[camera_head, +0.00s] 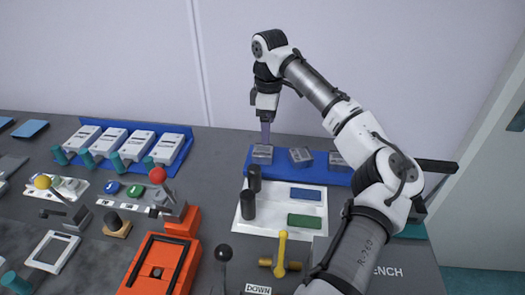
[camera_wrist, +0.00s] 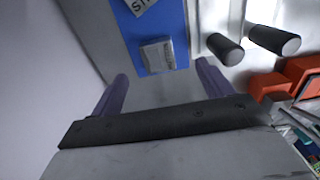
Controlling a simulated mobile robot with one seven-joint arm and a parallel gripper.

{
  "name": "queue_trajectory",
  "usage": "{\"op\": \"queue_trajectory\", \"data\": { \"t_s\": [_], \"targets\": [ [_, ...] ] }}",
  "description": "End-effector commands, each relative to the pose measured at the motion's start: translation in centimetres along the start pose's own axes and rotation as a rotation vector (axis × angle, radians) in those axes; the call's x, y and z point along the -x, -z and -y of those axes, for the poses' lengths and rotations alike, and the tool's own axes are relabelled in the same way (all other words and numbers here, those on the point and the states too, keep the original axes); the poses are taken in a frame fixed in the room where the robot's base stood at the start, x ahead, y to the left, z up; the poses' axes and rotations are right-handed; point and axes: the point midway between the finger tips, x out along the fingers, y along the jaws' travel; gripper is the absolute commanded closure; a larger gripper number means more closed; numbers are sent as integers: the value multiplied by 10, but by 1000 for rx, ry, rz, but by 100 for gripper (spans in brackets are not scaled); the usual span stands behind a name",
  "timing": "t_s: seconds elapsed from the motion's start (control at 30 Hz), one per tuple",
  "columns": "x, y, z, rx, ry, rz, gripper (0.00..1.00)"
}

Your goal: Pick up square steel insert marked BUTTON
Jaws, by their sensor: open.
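Several square grey steel inserts stand in a row on a blue strip (camera_head: 283,172). The leftmost insert (camera_head: 262,154) is directly below my gripper (camera_head: 265,142); the middle insert (camera_head: 300,157) and the right insert (camera_head: 338,160) are to its right. In the wrist view, one insert (camera_wrist: 157,55) lies ahead of and between the two purple fingers of my open, empty gripper (camera_wrist: 162,70). Its lettering is too small to read clearly. Another insert (camera_wrist: 142,5), with partly visible letters, is cut off at the top edge. I cannot tell which one is marked BUTTON.
A white tray (camera_head: 270,226) with two dark cylinders (camera_head: 249,204), a blue block (camera_head: 306,194) and a green block (camera_head: 304,221) sits in front of the strip. Orange holders (camera_head: 183,222) and levers stand further left. The wall (camera_head: 150,60) is close behind the strip.

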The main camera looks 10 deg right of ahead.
Motion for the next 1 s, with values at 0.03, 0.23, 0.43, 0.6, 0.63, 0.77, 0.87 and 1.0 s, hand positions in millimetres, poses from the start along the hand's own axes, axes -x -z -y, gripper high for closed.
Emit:
{"op": "queue_trajectory", "data": {
  "t_s": [0.03, 0.23, 0.43, 0.6, 0.63, 0.77, 0.87, 1.0],
  "targets": [
    [-8, -1, 1, 0, 3, 1, 21],
    [-34, 0, 0, 1, 1, 0, 21],
    [-46, 0, -2, 0, 1, 1, 21],
    [-69, 2, -5, 0, 1, 1, 21],
    [-74, 2, -5, 0, 2, 2, 21],
    [-87, 2, -5, 0, 1, 0, 21],
    [-90, 2, -5, 0, 0, -1, 21],
    [-90, 2, -5, 0, 0, -1, 21]
  ]
}}
